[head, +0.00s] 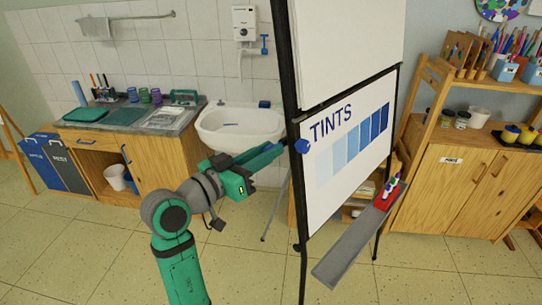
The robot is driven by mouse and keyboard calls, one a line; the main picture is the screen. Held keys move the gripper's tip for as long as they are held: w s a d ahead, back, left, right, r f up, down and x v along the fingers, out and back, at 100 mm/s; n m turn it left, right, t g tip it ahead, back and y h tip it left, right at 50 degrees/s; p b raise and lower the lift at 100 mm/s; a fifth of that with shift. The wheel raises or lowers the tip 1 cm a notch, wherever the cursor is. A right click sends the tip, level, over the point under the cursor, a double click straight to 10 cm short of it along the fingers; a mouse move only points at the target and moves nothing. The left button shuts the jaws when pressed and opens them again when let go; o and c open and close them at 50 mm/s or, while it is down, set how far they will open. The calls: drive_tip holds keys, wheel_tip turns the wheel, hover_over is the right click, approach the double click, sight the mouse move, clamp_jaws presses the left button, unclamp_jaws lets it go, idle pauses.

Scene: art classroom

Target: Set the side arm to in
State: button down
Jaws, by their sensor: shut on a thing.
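The flip chart stands right of centre with black posts and a white board (343,150) reading TINTS over a row of blue bars. A blue knob (302,146) shows at its left post, and I take it for the end of the side arm. My gripper (279,150) reaches in from the left, with its fingertips right beside the post and the knob. It is shut on the side arm, which the fingers mostly hide, so I cannot tell its angle.
A grey tray (350,240) juts forward from the chart, with a red holder (390,196) of markers on it. A sink (240,126) and wooden counter (150,155) stand behind on the left, a wooden cabinet (440,185) on the right. The floor in front is clear.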

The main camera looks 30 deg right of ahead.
drive_tip(key=shift+w+d, duration=0.1)
drive_tip(key=shift+d, duration=0.35)
drive_tip(key=c, duration=1.6)
unclamp_jaws()
drive_tip(key=shift+d, duration=0.15)
drive_tip(key=v, duration=1.1)
drive_tip(key=shift+f, duration=0.1)
